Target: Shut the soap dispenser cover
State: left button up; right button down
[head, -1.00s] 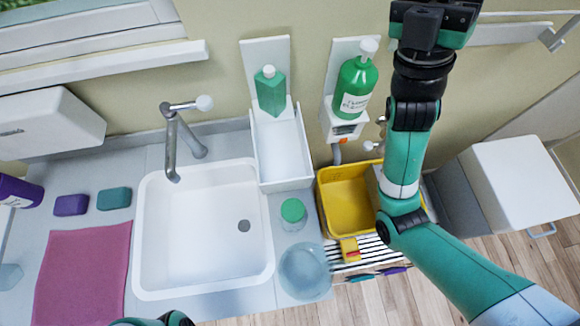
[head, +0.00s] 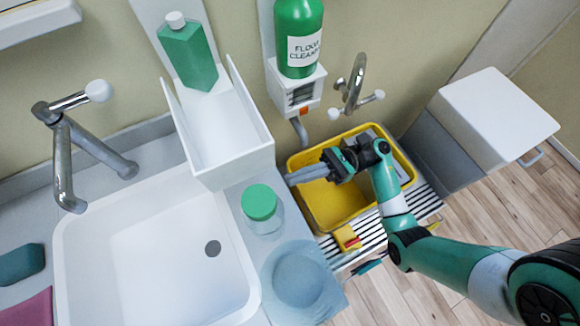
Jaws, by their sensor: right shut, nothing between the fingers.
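The soap dispenser cover (head: 238,150) is a white, box-like shell with raised side walls. It hangs open, swung out and down from the white back plate on the wall, above the right edge of the sink. A green bottle with a white cap (head: 188,55) stands exposed at the back plate. My right gripper (head: 290,180) is shut and empty, over the yellow basin. Its fingers point left towards the cover's lower right corner. A small gap seems to separate them, though the depth is hard to judge. My left gripper is not in view.
A green floor cleaner bottle (head: 299,40) sits in a second wall holder, right of the cover. The yellow basin (head: 330,205) stands on a slatted rack under a tap (head: 352,90). A green-lidded jar (head: 260,203) and a glass bowl (head: 299,279) stand beside the sink (head: 140,260).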

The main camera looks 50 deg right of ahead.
jog(key=x, duration=0.7)
jog(key=shift+a, duration=0.3)
jog(key=r, duration=0.3)
jog(key=shift+w+r, duration=0.3)
jog(key=shift+w, duration=0.1)
jog(key=shift+r, duration=0.35)
